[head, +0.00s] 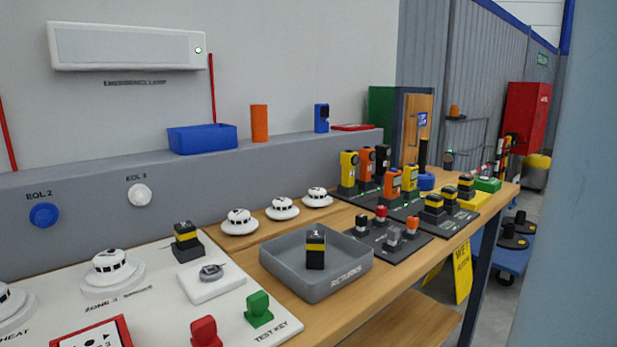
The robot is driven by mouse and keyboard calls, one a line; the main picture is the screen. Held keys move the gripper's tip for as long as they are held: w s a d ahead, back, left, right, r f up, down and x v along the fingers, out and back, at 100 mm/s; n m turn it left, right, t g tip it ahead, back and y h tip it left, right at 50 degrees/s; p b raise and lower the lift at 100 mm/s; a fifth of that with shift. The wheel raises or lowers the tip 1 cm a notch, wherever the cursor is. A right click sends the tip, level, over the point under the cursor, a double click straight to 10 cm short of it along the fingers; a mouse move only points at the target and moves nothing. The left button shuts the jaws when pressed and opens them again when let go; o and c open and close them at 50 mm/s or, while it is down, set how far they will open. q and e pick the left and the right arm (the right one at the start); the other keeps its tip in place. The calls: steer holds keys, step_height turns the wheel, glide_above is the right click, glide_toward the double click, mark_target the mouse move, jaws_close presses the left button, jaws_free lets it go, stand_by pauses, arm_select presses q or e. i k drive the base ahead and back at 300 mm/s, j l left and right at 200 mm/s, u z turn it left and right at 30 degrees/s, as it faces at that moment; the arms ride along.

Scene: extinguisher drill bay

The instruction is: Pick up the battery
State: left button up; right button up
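Several black blocks with a yellow band look like batteries. One battery (315,250) stands upright in the grey tray (340,284) marked RETURNS. A similar black and yellow block (187,243) sits in a dark base on the white panel at the left. I cannot tell which one the task means. Neither of my grippers is in view.
White detectors (239,220) stand on the wooden bench behind the tray. Yellow and orange handheld units (348,170) and small connectors (393,236) stand on dark mats at the right. Green (259,309) and red test keys stand in front. A blue-grey surface (570,200) blocks the right edge.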

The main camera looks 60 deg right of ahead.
mark_target(465, 183)
steer(key=l+z, duration=0.1)
steer(key=z, duration=2.7)
